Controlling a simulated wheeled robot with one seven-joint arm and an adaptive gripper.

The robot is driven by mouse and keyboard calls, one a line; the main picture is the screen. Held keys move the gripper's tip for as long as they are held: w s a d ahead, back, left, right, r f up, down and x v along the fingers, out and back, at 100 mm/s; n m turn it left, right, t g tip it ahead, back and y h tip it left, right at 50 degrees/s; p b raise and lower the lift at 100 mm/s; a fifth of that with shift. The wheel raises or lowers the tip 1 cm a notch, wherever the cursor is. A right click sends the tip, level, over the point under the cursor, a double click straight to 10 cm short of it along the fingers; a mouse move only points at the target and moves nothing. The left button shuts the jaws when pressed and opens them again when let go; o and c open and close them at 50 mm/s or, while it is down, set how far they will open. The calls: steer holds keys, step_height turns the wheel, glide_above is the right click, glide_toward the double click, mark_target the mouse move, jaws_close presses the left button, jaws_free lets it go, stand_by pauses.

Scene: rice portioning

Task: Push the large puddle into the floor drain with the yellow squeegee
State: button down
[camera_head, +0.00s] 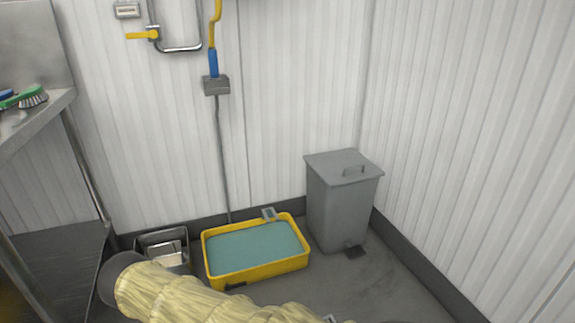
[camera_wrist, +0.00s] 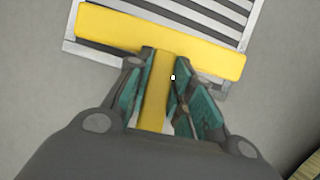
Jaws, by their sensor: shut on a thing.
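In the wrist view my gripper (camera_wrist: 161,95) is shut on the handle of the yellow squeegee (camera_wrist: 212,57), with its teal-lined fingers on either side. The squeegee's wide yellow head lies across the floor drain (camera_wrist: 205,15), a pale metal grate with dark slots, and hides part of it. I cannot tell whether the head touches the grate. No puddle can be made out in either view. In the head view my sleeved arm crosses the bottom edge, and the gripper, squeegee and drain are out of sight there.
A yellow tub (camera_head: 258,275) of teal liquid stands by the back wall, with a metal bin (camera_head: 151,240) on its left and a grey lidded bin (camera_head: 340,205) on its right. A steel table (camera_head: 62,103) with brushes is at the left. Bare floor (camera_head: 385,285) shows at the lower right.

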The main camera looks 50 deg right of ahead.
steer(key=shift+s+d, duration=0.35)
steer(key=shift+d, duration=0.2)
steer(key=shift+s+d, duration=0.3)
steer(key=shift+d, duration=0.25)
steer(key=shift+r+p, duration=0.1)
steer(key=shift+p, duration=0.2)
stand_by(0.6)
steer(key=shift+r+p, duration=3.15)
steer(key=shift+r, duration=0.85)
